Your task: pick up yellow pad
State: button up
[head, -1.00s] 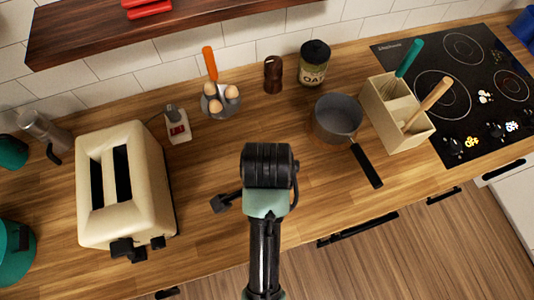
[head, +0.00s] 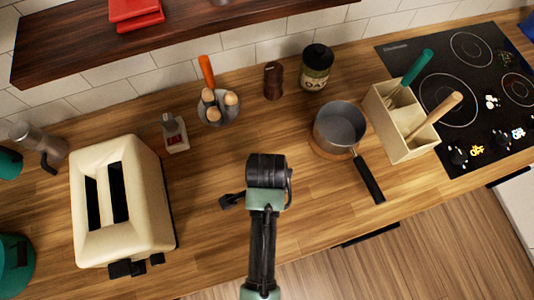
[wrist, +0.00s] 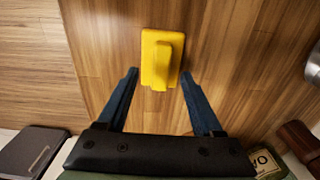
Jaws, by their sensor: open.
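The yellow pad (wrist: 147,62) lies on the wooden counter in the upper middle of the wrist view. It is a flat yellow block with a raised yellow grip on top. My gripper (wrist: 160,73) is open, with its two blue-grey fingers spread either side of the pad's near end in the picture. Nothing is held, and I cannot tell the height between fingertips and pad. In the head view my arm stands over the counter's middle, and the pad is not visible there.
A cream toaster (head: 144,225) stands at left. A grey saucepan (head: 341,124) and a utensil box (head: 408,148) stand at right, beside the black cooktop (head: 457,85).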

jog(key=shift+w+f+p, duration=0.1)
jog(key=shift+f+p, duration=0.3)
jog(key=shift+f, duration=1.75)
grip_shut()
